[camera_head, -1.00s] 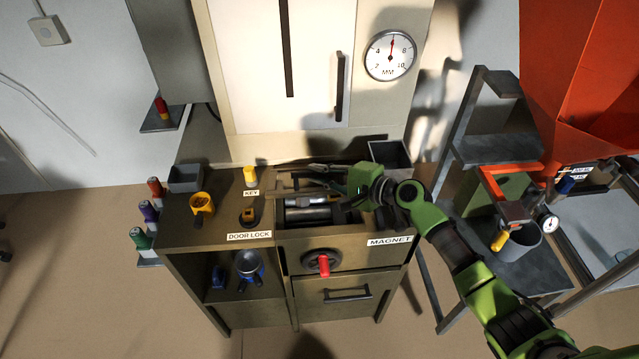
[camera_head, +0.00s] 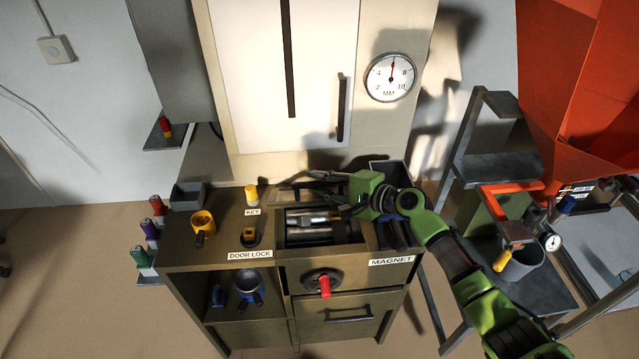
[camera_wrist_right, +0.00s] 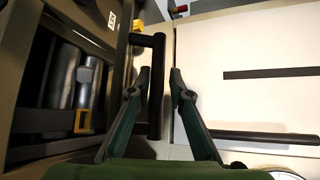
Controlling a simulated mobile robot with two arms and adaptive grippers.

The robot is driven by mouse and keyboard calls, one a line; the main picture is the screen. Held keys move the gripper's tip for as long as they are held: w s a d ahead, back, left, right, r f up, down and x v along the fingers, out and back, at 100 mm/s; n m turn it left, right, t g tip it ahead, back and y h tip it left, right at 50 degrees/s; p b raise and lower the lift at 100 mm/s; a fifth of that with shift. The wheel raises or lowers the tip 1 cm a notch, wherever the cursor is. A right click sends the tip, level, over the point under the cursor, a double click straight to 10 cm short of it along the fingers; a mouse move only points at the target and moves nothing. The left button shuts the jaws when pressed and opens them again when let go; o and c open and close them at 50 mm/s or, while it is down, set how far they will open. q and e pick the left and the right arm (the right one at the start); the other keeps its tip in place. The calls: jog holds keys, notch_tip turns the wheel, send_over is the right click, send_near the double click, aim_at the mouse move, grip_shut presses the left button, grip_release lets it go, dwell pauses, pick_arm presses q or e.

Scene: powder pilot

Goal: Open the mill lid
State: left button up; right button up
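The mill has its grey metal rollers (camera_head: 308,221) exposed in the cabinet top. They also show at the left of the right wrist view (camera_wrist_right: 68,78). The lid appears raised behind the rollers, seen nearly edge-on in the head view; its exact angle is hard to tell. A dark bar handle (camera_wrist_right: 157,75) shows in the wrist view. My right gripper (camera_head: 325,188) is over the back of the mill. In the wrist view its green fingers (camera_wrist_right: 161,78) are apart, with the bar between them, nearer the left finger. My left gripper is not in view.
A red-knobbed crank (camera_head: 324,284) is on the front. The tall white cabinet door (camera_head: 322,80) rises close behind. The orange hopper (camera_head: 570,90) and side stand are right.

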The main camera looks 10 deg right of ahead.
jog(key=shift+s+f, duration=0.1)
jog(key=shift+s+d, duration=0.1)
jog(key=shift+d, duration=0.1)
jog(key=v, duration=1.1)
jog(key=shift+s+d+r, duration=0.15)
jog(key=shift+r, duration=0.1)
